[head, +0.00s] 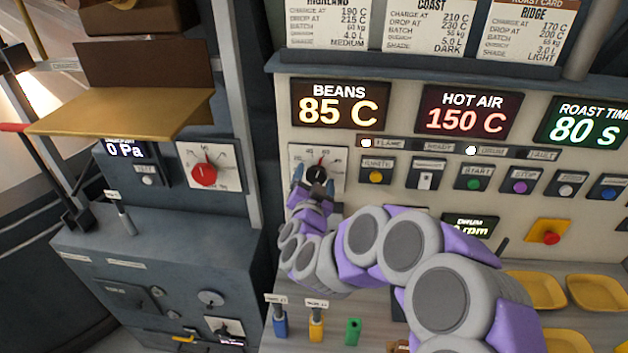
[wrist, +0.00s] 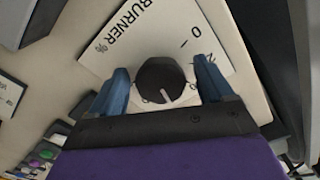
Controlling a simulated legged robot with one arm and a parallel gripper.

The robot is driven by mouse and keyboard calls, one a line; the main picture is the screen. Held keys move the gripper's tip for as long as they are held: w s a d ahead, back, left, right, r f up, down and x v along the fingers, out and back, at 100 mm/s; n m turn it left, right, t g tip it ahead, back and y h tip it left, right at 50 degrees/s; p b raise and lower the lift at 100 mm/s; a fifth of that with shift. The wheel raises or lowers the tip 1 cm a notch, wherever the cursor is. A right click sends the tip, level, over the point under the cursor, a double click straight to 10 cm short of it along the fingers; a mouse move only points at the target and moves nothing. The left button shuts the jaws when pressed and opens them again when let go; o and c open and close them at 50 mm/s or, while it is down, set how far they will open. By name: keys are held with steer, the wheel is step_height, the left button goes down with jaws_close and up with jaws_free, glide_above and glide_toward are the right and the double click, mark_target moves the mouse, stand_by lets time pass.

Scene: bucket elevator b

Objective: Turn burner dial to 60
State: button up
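The burner dial is a black round knob (head: 317,174) on a square white plate (head: 301,153) labelled BURNER, left of centre in the head view. In the wrist view the knob (wrist: 158,76) shows a white pointer line toward the lower part of the picture. A 0 mark shows above it; the other scale numbers are mostly hidden. My gripper (head: 317,170) is at the dial with its blue fingers on either side of the knob. In the wrist view my gripper (wrist: 162,82) is open, with a small gap on each side.
BEANS (head: 338,104) and HOT AIR (head: 468,109) displays read 85 C and 150 C above. Buttons, including a yellow one (head: 376,177), line the panel to the right. A red dial (head: 205,174) is on the left cabinet. Yellow trays (head: 535,290) lie at lower right.

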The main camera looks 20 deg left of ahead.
steer(key=shift+d+r, duration=0.1)
steer(key=shift+s, duration=0.2)
steer(key=b+v, duration=1)
steer(key=v, duration=0.7)
steer(key=shift+b, duration=0.4)
stand_by(0.4)
